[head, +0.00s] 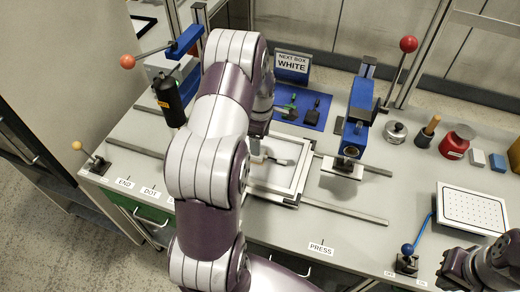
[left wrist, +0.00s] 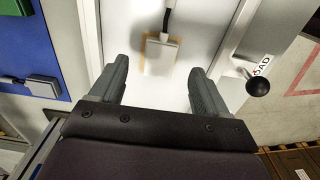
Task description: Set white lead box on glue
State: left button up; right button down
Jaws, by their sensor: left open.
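The white lead box (left wrist: 161,50) lies on a pale plate in the left wrist view, its dark lead running toward the top. A yellowish glue patch (left wrist: 146,68) shows around its edges, and the box appears to lie over it. My left gripper (left wrist: 158,88) is open, with the box beyond and between its fingertips, apart from both fingers.
A sign (head: 292,65) reads "NEXT BOX WHITE". A blue mat (head: 312,117) in front of it holds a green and a dark box. A blue press (head: 357,115) stands right of the frame, with rails nearby. A red jar (head: 456,141) and a dotted white plate (head: 472,208) are farther right.

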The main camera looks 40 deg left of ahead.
pick_arm(q)
notch_tip(320, 180, up, 6)
jog(key=s+d+r+m, duration=0.1)
jog(key=s+d+m, duration=0.6)
jog(key=d+m, duration=0.2)
jog(key=s+d+r+m+t, duration=0.1)
jog(key=s+d+r+m, duration=0.1)
jog(key=s+d+m, duration=0.5)
jog(key=d+m+b, duration=0.1)
jog(key=d+m, duration=0.1)
jog(key=m, duration=0.3)
jog(key=shift+d+r+m, duration=0.2)
jog(key=shift+d+m, duration=0.1)
jog(key=shift+m, duration=0.1)
jog(key=shift+s, duration=0.1)
